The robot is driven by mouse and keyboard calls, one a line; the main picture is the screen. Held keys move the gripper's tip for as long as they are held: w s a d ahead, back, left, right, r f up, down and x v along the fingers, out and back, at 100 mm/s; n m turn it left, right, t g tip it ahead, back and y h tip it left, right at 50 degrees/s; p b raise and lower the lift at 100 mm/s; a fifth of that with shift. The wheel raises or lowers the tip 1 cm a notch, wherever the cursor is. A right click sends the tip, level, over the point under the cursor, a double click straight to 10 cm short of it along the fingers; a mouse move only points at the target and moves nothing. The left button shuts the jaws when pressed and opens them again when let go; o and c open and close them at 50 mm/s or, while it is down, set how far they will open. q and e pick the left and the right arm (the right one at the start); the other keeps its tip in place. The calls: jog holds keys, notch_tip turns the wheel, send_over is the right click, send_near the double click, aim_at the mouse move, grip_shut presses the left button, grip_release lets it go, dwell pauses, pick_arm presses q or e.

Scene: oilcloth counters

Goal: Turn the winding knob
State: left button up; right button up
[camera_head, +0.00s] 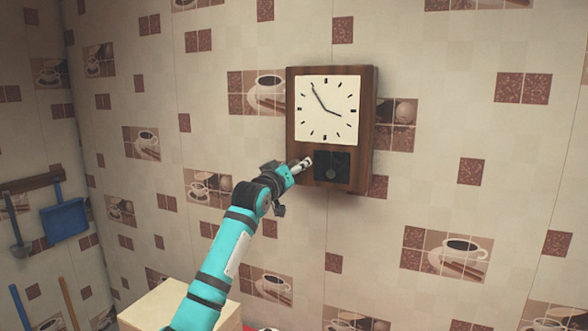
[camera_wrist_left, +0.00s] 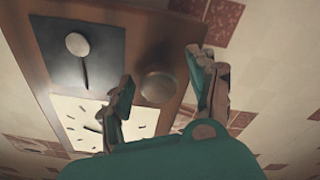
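A wooden wall clock (camera_head: 368,130) with a white dial (camera_head: 327,108) and a dark pendulum window (camera_head: 333,166) hangs on the wall. The left wrist view shows it upside down, with the round, dull metal winding knob (camera_wrist_left: 157,85) beside the window. In the left wrist view my left gripper (camera_wrist_left: 165,72) is open, with one finger on each side of the knob and gaps between. My right gripper is in neither view.
A blue dustpan (camera_head: 65,219) hangs from a wooden rail (camera_head: 30,183) on the left wall. A pale box-like surface (camera_head: 160,305) lies below my left arm. The tiled wall around the clock is clear.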

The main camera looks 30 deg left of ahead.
pick_arm(q)
jog(key=shift+s, duration=0.1)
jog(key=s, duration=1.1)
jog(key=shift+s+d+f, duration=0.3)
jog(key=shift+s+d, duration=0.05)
jog(key=shift+s, duration=0.05)
jog(key=shift+f, duration=0.1)
